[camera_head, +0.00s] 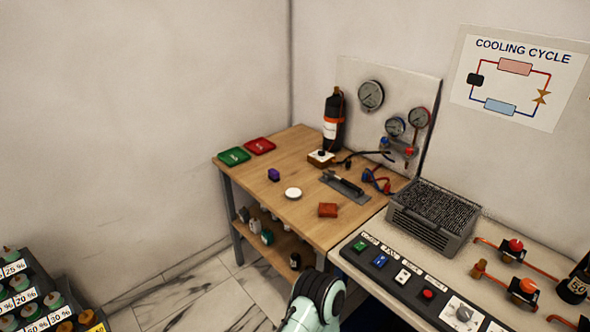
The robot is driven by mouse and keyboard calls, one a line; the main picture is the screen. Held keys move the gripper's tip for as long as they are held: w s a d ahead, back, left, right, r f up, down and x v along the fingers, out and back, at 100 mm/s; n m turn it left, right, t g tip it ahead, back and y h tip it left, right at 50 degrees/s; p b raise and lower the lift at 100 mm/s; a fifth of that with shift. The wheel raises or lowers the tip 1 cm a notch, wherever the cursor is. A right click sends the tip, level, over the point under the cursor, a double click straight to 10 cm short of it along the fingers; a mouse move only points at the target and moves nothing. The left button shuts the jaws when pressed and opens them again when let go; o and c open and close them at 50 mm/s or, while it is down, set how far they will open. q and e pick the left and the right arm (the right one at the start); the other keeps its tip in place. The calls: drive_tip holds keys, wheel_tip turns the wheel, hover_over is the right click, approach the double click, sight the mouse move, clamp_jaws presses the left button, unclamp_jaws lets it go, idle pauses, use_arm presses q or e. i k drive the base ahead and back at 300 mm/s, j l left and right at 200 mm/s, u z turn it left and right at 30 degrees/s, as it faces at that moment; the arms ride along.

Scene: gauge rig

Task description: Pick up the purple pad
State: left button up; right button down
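A small purple block with a dark part (273,174), the only purple thing I see, sits near the left edge of the wooden table (317,226). It is too small to tell for sure whether it is the pad. Nothing touches it. One of my pale green arm links with a dark joint comes in at the bottom middle, in front of the table and well short of the purple block. Neither gripper shows.
A white round disc (293,193) and a red-brown block (328,210) lie near the purple block. Green (233,156) and red (260,146) trays lie at the far left corner. A gauge board (366,115) and a black bottle (333,117) stand behind. A switch counter (408,283) adjoins at right.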

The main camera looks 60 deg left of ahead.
sight(274, 175)
drive_tip(key=j+z, duration=0.25)
drive_tip(key=j, duration=0.25)
drive_tip(key=k+j+z, duration=0.1)
drive_tip(key=j+z, duration=0.15)
drive_tip(key=j, duration=0.25)
drive_tip(key=k+j+z, duration=0.1)
drive_tip(key=j, duration=0.25)
drive_tip(key=k+j+z, duration=0.1)
drive_tip(key=j, duration=0.25)
drive_tip(key=k+j, duration=0.1)
drive_tip(key=j, duration=0.25)
drive_tip(key=k+j, duration=0.1)
drive_tip(key=j, duration=0.25)
drive_tip(key=k+j+z, duration=0.1)
drive_tip(key=j, duration=0.25)
drive_tip(key=k+j, duration=0.1)
drive_tip(key=j, duration=0.25)
